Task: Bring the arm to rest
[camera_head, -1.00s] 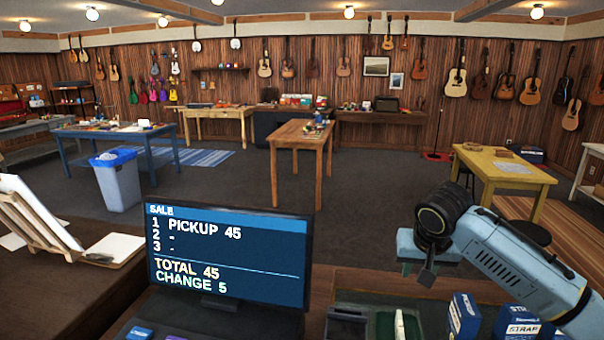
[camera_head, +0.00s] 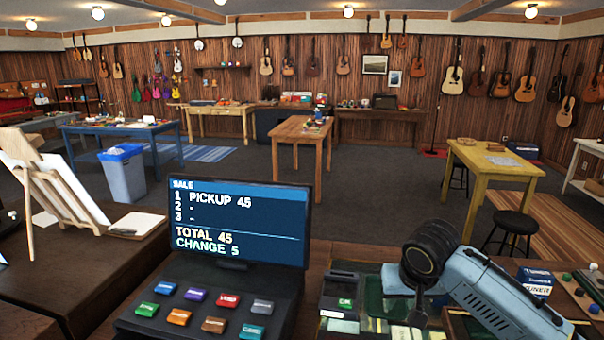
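My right arm (camera_head: 500,292) comes in from the lower right, light blue with a black wrist joint. My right gripper (camera_head: 418,314) hangs below the black wrist over the counter, to the right of the register. Only a small dark part of it shows, so I cannot tell whether it is open or shut, and I see nothing held in it. My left arm and gripper are not in view.
The register screen (camera_head: 240,222) reads pickup 45, total 45, change 5, with coloured keys below. A cash tray (camera_head: 340,300) lies beside it. A tuner box (camera_head: 535,283) stands right of my arm. A yellow table (camera_head: 490,160) and black stool (camera_head: 515,224) stand beyond.

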